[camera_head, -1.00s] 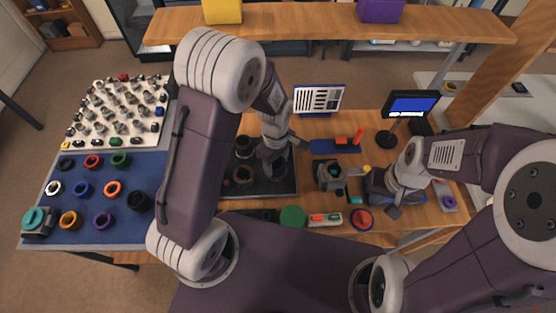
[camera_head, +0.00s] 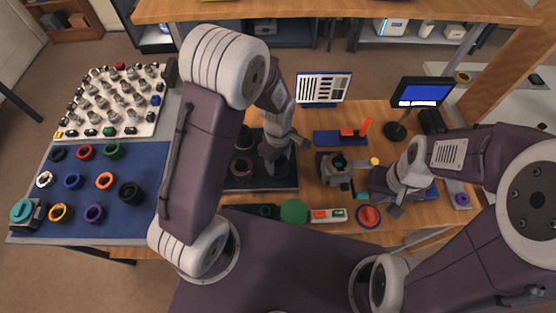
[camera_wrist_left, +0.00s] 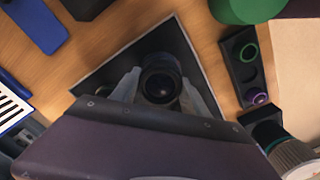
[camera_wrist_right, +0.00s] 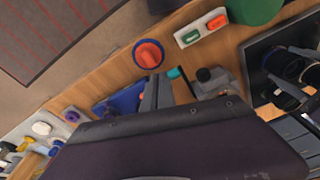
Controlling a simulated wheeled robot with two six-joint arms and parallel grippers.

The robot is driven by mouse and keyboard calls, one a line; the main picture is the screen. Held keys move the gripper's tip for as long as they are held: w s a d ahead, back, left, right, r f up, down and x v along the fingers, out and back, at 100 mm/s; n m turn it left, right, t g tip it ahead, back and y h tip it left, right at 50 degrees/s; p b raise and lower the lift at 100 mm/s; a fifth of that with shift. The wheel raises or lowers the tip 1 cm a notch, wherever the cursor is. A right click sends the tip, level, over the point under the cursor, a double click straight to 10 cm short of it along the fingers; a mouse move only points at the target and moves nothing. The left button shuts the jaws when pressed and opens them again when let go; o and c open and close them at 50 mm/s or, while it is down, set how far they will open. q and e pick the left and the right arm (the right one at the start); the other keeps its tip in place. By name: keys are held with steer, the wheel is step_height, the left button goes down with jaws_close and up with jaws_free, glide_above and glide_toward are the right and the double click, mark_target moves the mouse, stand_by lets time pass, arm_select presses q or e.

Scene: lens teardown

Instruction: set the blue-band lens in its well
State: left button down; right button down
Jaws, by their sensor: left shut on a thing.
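My left gripper (camera_wrist_left: 162,88) is shut on a dark lens (camera_wrist_left: 160,80), seen end-on between the two fingers in the left wrist view. In the head view this lens (camera_head: 279,167) is upright at the right part of the black tray (camera_head: 262,186). No blue band shows on it, and its lower end is hidden, so I cannot tell if it sits in a well or hangs just above. Two dark round lens parts are at the tray's left. My right gripper (camera_wrist_right: 159,92) is empty, its fingers close together, over the right side of the bench.
A grey fixture (camera_head: 337,168) stands right of the tray. A green disc (camera_head: 293,211) and a red round piece on a blue base (camera_head: 369,216) lie at the front edge. A small screen (camera_head: 421,92) stands behind. A blue mat (camera_head: 120,195) with several coloured rings is at left.

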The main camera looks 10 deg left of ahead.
mark_target(278, 160)
arm_select(q)
steer(key=shift+a+f, duration=0.1)
steer(key=shift+f, duration=0.1)
steer(key=shift+f+b, duration=0.25)
steer(key=shift+b, duration=0.05)
steer(key=shift+c, duration=2.4)
jaws_free()
step_height(278, 160, up, 9)
steer(key=shift+r+p, duration=0.1)
steer(key=shift+p, duration=0.35)
